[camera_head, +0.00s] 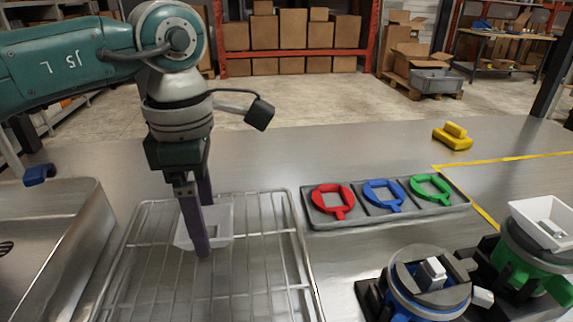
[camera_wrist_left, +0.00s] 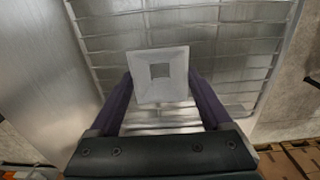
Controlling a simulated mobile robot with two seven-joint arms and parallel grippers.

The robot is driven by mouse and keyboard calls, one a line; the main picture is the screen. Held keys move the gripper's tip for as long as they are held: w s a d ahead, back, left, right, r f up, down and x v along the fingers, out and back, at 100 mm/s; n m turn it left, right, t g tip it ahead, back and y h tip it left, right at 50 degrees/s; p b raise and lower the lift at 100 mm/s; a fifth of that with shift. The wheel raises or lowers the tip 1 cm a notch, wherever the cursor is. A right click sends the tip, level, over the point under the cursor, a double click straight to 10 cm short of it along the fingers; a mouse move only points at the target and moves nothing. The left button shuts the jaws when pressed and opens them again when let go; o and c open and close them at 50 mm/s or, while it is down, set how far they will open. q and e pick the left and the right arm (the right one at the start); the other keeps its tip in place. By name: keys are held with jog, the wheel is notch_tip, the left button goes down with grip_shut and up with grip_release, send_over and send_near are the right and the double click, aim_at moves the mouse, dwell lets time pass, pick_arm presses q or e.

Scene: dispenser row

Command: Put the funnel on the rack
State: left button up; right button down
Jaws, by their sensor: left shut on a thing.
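The funnel is white and square with a square hole in its middle. In the head view the funnel (camera_head: 221,226) is at the wire rack, partly hidden behind my left gripper's fingers. My left gripper (camera_head: 201,240) points down over the rack and is shut on the funnel. In the left wrist view the funnel (camera_wrist_left: 160,93) sits between the two purple fingers of the left gripper (camera_wrist_left: 160,100), with rack wires behind it. The wire rack (camera_head: 262,275) lies on the steel table. I cannot tell whether the funnel touches the wires. My right gripper is not in view.
A steel sink (camera_head: 75,215) adjoins the rack on the left. A grey tray (camera_head: 322,221) with red, blue and green square-framed pieces lies to the right. Blue (camera_head: 430,295) and green (camera_head: 520,268) dispensers stand at front right; another white funnel (camera_head: 545,222) tops the green one.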

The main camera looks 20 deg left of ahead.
pick_arm(q)
jog(key=shift+f, duration=0.15)
jog(key=o, duration=1.2)
notch_tip(320, 180, up, 12)
jog(key=shift+r+b, duration=0.2)
jog(key=shift+b, duration=0.15)
